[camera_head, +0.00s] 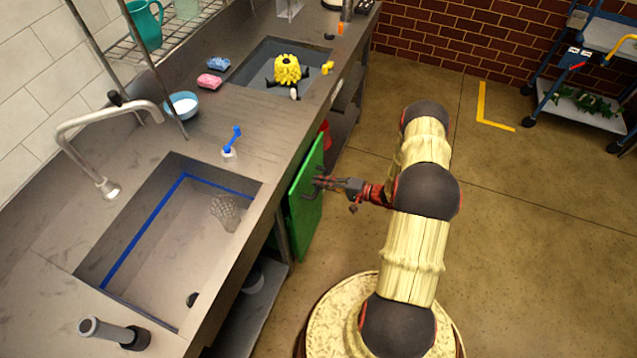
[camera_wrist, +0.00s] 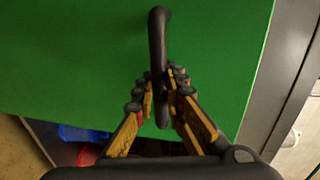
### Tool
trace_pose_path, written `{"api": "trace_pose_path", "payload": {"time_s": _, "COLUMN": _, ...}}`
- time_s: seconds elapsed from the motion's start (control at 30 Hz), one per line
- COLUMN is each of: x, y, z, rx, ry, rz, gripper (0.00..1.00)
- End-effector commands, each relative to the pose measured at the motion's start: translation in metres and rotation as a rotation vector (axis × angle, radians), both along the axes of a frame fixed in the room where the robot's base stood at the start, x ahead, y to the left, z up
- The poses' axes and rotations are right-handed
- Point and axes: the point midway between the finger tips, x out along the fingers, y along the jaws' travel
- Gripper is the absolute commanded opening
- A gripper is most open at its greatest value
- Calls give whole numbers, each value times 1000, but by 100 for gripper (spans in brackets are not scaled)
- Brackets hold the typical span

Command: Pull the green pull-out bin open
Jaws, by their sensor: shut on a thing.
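The green pull-out bin (camera_head: 305,199) has an upright green front below the counter, to the right of the large sink. Its front stands out a little from the counter's side. In the wrist view the green front (camera_wrist: 70,60) fills the upper part, with a dark bar handle (camera_wrist: 158,45) on it. My gripper (camera_head: 318,187) reaches the front from the right. In the wrist view my gripper (camera_wrist: 161,92) has its fingers shut on the handle, one on each side. The inside of the bin is hidden in the head view.
A red object (camera_head: 325,133) shows under the counter beyond the green front. Blue and red things (camera_wrist: 85,135) show below the front in the wrist view. The counter has a large sink (camera_head: 170,235). The floor (camera_head: 500,220) right of my arm is clear; a cart (camera_head: 585,105) stands far right.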

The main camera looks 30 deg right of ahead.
Motion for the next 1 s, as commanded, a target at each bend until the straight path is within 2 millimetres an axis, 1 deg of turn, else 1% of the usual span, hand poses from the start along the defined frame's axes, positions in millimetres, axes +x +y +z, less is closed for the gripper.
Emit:
{"api": "trace_pose_path", "payload": {"time_s": 0.17, "x": -25, "y": -21, "z": -2, "rx": -1, "ry": 3, "rz": -7, "gripper": 0}}
{"api": "trace_pose_path", "payload": {"time_s": 0.27, "x": -47, "y": -39, "z": -3, "rx": -2, "ry": 3, "rz": -8, "gripper": 0}}
{"api": "trace_pose_path", "payload": {"time_s": 0.7, "x": -168, "y": -132, "z": -5, "rx": -3, "ry": 3, "rz": -8, "gripper": 0}}
{"api": "trace_pose_path", "payload": {"time_s": 0.9, "x": -212, "y": -166, "z": -4, "rx": -3, "ry": 4, "rz": -5, "gripper": 0}}
{"api": "trace_pose_path", "payload": {"time_s": 1.0, "x": -228, "y": -178, "z": -4, "rx": -2, "ry": 2, "rz": -4, "gripper": 0}}
